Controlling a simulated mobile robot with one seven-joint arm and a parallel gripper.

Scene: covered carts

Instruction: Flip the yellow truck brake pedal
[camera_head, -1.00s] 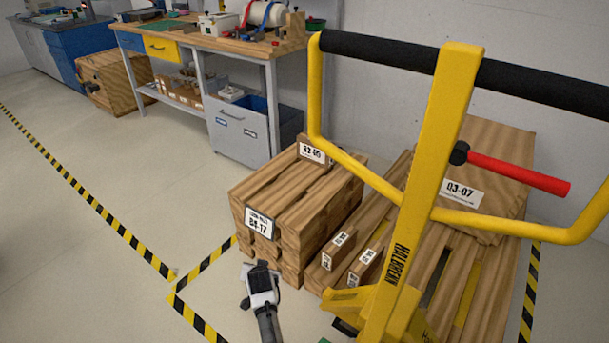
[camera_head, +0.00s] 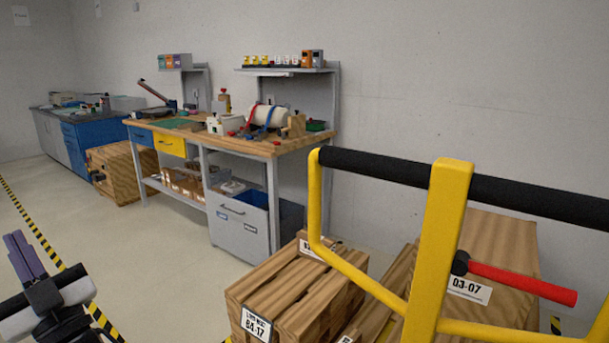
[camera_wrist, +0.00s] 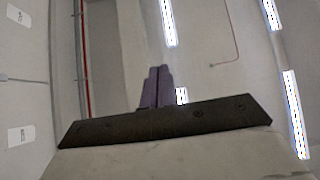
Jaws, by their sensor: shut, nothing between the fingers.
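The yellow truck (camera_head: 440,235) stands at the right in the head view, with its upright column, looped handle frame and black grip bar showing. A red lever (camera_head: 520,283) with a black knob sticks out behind the column. The truck's lower part, with any brake pedal, is below the head view and cannot be seen. My gripper (camera_head: 24,256) is at the lower left in the head view, pointing up, shut and empty, well apart from the truck. In the wrist view its purple-grey fingers (camera_wrist: 156,86) are together, against the ceiling and walls.
Wooden crates (camera_head: 295,290) stand left of the truck, and a larger wooden box (camera_head: 495,245) stands behind it. A workbench (camera_head: 230,143) with a grey drawer unit (camera_head: 240,222) is along the back wall. The floor (camera_head: 140,250) between my gripper and the crates is clear.

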